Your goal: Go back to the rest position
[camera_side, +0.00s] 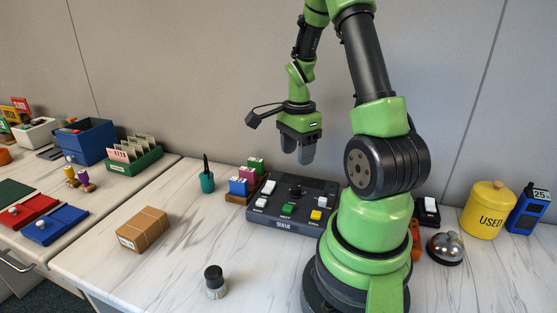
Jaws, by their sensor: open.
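My gripper (297,150) hangs in the air above the back of the dark control panel (282,226), fingers pointing down. It is open, and nothing shows between its fingers. A dark camera on a bracket sticks out to the left of my wrist. The panel has white, green and yellow buttons and a dark knob, and stands apart below the fingers. My green and black arm stands on the right part of the table and hides some of the panel's right side.
Left of the panel stand a small rack of coloured blocks (246,188), a teal cup (207,182), a cardboard box (144,229) and a dark-capped jar (215,282). At right are a bell (445,247), a yellow canister (487,210) and a blue device (529,210). The front middle is mostly clear.

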